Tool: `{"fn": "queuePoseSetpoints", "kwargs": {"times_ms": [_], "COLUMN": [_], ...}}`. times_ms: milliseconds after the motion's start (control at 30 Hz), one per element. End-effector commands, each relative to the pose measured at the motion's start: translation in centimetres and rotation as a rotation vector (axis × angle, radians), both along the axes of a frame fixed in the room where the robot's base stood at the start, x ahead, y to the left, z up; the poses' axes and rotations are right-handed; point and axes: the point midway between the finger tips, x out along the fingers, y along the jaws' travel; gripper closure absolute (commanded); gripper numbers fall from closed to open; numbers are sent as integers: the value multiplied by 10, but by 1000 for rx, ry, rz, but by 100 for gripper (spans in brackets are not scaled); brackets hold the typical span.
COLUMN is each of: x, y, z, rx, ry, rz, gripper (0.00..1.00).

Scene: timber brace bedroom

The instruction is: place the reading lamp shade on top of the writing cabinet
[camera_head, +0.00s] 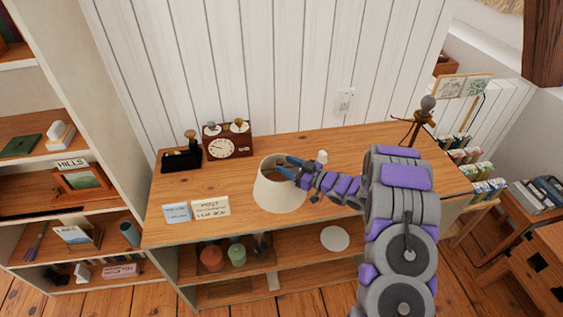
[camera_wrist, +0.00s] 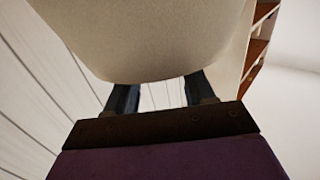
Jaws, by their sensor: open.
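The cream lamp shade (camera_head: 279,191) appears to stand upright on the wooden top of the writing cabinet (camera_head: 335,150), close to its front edge. Its base contact is hard to confirm. My gripper (camera_head: 293,166) is open at the upper right side of the shade, with its dark blue fingers near the top rim. In the wrist view the shade (camera_wrist: 150,45) fills the upper middle, right in front of my gripper (camera_wrist: 161,95). The shade hides the fingertips there, so I cannot tell whether they touch it.
A clock (camera_head: 227,142), a dark stamp holder (camera_head: 182,158) and small cards (camera_head: 210,208) stand on the cabinet's left part. A dark stand with a round knob (camera_head: 421,118) is at the right end. Bookshelves (camera_head: 100,120) rise at left. The cabinet top's middle rear is mostly clear.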

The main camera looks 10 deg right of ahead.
Motion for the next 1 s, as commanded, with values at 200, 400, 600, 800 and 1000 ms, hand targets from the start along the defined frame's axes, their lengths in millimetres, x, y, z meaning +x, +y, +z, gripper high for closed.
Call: {"fn": "queuePoseSetpoints", "kwargs": {"times_ms": [200,400,600,800,1000], "x": [-30,-51,-59,-55,-28], "y": [-33,-51,-59,-61,-82], "z": [4,3,3,5,19], "rx": [2,1,0,-29,-242], "ry": [-1,1,1,8,78], "rz": [-4,-2,0,-16,-150], "gripper": [46,46,46,46,46]}}
